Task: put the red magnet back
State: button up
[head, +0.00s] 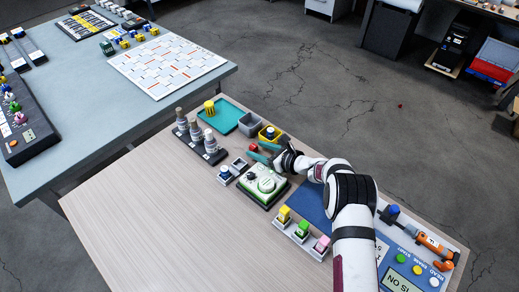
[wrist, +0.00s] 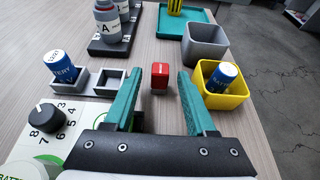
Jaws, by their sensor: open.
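The red magnet (wrist: 160,75), a small red block, stands on the wooden table. It also shows in the head view (head: 253,147), close to my gripper's tips. My gripper (wrist: 159,88) has its two teal fingers spread, with the magnet between their tips in the wrist view and a gap on each side. In the head view, my gripper (head: 258,153) reaches in from the right, low over the table. A grey two-part holder has a blue battery (wrist: 62,67) in its left socket, and its right socket (wrist: 108,86) is empty.
A yellow bin (wrist: 235,96) holding a blue battery stands close right of my fingers. Beyond it are a grey bin (wrist: 205,46) and teal tray (head: 229,124). A bottle rack (head: 213,158) and green-white dial device (head: 254,193) are nearby. The table's left front is clear.

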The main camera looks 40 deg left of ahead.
jog(key=shift+r, duration=0.25)
jog(key=v, duration=1.2)
jog(key=s+d+r+n+g+h, duration=0.25)
jog(key=s+d+r+n, duration=0.4)
jog(key=d+r, duration=0.6)
jog(key=s+d+r+n+t+h, duration=0.2)
jog(key=s+d+n+h, duration=0.4)
jog(key=s+d, duration=1.4)
jog(key=d+r+h, duration=0.1)
jog(key=d+h, duration=0.1)
jog(key=h, duration=0.1)
jog(key=shift+s+d, duration=0.2)
jog(key=shift+d, duration=0.1)
